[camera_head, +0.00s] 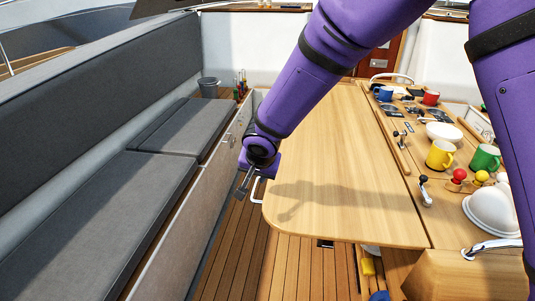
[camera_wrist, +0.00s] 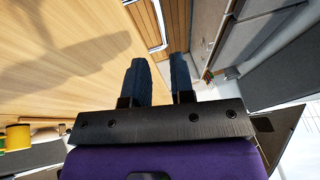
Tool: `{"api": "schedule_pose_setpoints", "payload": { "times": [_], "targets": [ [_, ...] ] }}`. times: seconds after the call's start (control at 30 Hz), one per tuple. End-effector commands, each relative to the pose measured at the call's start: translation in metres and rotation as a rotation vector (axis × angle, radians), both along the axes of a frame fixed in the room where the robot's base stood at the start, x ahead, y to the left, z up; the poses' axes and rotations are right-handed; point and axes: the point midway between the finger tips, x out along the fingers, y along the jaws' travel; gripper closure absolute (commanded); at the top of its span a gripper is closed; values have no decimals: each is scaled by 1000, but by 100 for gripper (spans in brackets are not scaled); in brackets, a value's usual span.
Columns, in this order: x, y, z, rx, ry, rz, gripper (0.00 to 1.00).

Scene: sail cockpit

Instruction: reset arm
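My purple arm reaches in from the upper right in the head view. My gripper (camera_head: 246,182) hangs beside the left edge of the wooden table (camera_head: 330,150), over the gap between the table and the bench. In the wrist view my gripper (camera_wrist: 160,78) shows two dark fingers standing apart with nothing between them. The deck and the table edge lie beyond the fingertips.
A grey cushioned bench (camera_head: 110,215) runs along the left. A yellow mug (camera_head: 440,155), a green mug (camera_head: 484,158), a white bowl (camera_head: 444,132), a blue mug (camera_head: 385,93) and a red mug (camera_head: 431,97) stand at right. The table's left leaf is bare.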

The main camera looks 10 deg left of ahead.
Motion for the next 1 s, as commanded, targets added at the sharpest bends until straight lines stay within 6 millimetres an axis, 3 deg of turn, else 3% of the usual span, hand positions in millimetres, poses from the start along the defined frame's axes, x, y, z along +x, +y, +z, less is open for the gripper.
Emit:
{"api": "schedule_pose_setpoints", "payload": {
  "times": [0.13, 0.23, 0.53, 0.77, 1.0],
  "targets": [
    [4, -9, 9, -4, -8, -6, 77],
    [10, -31, 32, -16, -23, -18, 77],
    [15, -144, 126, -88, -69, -60, 77],
    [-10, -229, 184, -140, -79, -82, 77],
    [-57, -306, 228, -177, -73, -91, 77]
  ]
}}
